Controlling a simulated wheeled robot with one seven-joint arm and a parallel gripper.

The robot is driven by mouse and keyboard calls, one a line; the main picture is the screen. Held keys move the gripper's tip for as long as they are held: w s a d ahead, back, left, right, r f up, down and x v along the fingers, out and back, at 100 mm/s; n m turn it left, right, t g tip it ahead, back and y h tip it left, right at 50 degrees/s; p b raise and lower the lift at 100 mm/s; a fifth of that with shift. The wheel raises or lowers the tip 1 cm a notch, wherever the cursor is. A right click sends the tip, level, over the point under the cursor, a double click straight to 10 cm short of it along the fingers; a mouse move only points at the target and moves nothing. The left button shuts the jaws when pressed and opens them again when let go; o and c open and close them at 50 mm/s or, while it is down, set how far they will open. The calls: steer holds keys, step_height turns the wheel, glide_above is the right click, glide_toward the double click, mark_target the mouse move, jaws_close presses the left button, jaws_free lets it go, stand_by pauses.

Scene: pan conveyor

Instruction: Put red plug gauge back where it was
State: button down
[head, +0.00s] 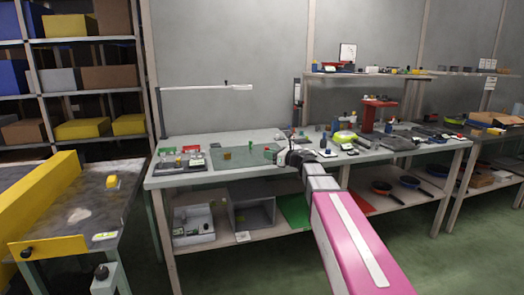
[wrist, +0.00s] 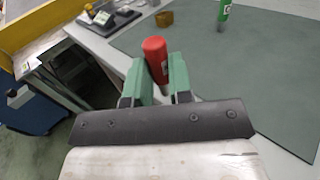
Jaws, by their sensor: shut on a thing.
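The red plug gauge (wrist: 154,50) is between the two green fingers of my gripper (wrist: 158,78) in the wrist view. Its red end sticks out beyond the fingertips, and its other end is hidden by the fingers and the black bracket. My gripper is shut on it. In the head view my gripper (head: 273,154) is over the workbench (head: 180,178), near the right part of the grey-green mat (head: 215,163). The gauge is too small to make out there. I cannot tell which spot it came from.
A green-and-white cylinder (wrist: 224,12) stands on the mat, and a brass-coloured block (wrist: 164,18) is near its edge. Small trays and tools (head: 180,158) lie at the bench's left end. Several tools crowd the right half. A yellow-sided conveyor (head: 45,205) stands at left.

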steer(key=s+d+f, duration=0.5)
steer(key=s+d, duration=0.2)
steer(key=s, duration=0.2)
steer(key=s+d+f+m+t, duration=0.1)
steer(key=s+d+f, duration=0.5)
steer(key=s+d, duration=0.2)
steer(key=shift+s+d+f+t+h, duration=0.3)
steer(key=shift+s+h, duration=0.1)
steer(key=shift+s, duration=0.4)
